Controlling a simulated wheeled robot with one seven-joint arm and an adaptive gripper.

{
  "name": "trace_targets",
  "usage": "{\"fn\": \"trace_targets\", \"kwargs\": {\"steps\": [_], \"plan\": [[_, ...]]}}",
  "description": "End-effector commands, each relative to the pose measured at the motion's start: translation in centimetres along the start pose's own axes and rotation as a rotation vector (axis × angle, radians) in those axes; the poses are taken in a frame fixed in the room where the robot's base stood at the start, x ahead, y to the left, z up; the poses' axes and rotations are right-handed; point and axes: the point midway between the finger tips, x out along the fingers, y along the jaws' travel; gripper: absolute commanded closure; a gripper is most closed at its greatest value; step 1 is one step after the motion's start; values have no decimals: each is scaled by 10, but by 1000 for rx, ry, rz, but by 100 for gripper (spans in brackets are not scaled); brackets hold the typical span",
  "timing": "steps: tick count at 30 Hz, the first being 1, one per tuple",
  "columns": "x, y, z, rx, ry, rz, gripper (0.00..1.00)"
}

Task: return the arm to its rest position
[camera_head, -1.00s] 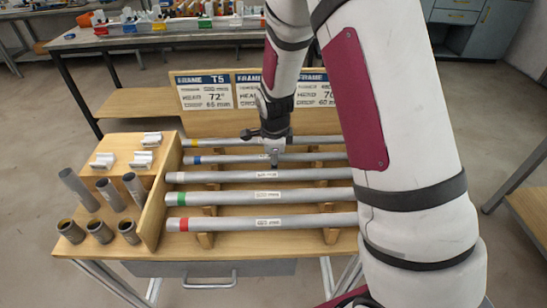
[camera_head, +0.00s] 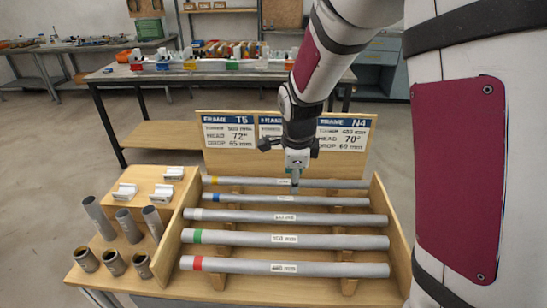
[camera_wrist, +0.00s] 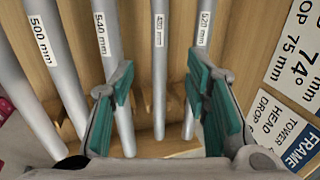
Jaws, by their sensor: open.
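My arm comes down from the top right in the head view, bent, with its upper links large at the right. My gripper (camera_head: 294,184) points down over the rear of the tube rack. In the wrist view my gripper (camera_wrist: 160,105) has its two teal-padded fingers apart with nothing held between them. Grey tubes pass below and between the fingers. In the head view the gripper overlaps the yellow-banded tube (camera_head: 240,182) and the blue-banded tube (camera_head: 250,200); its exact height above them is hard to tell.
White-, green- and red-banded tubes (camera_head: 230,264) lie in front in the wooden rack (camera_head: 399,240). A sign board (camera_head: 245,165) stands close behind the gripper. Short tube pieces (camera_head: 128,225) and white clamps (camera_head: 124,193) are at the left. A bench (camera_head: 110,74) stands behind.

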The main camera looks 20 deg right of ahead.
Motion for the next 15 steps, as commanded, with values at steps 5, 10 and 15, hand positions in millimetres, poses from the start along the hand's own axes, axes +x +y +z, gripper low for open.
{"fn": "trace_targets", "kwargs": {"steps": [5, 10, 15], "plan": [[-14, 4, -2, -53, -11, -3, 57], [-64, 24, -12, -291, -47, -17, 57], [-121, 59, -26, -628, -77, -45, 57]]}}
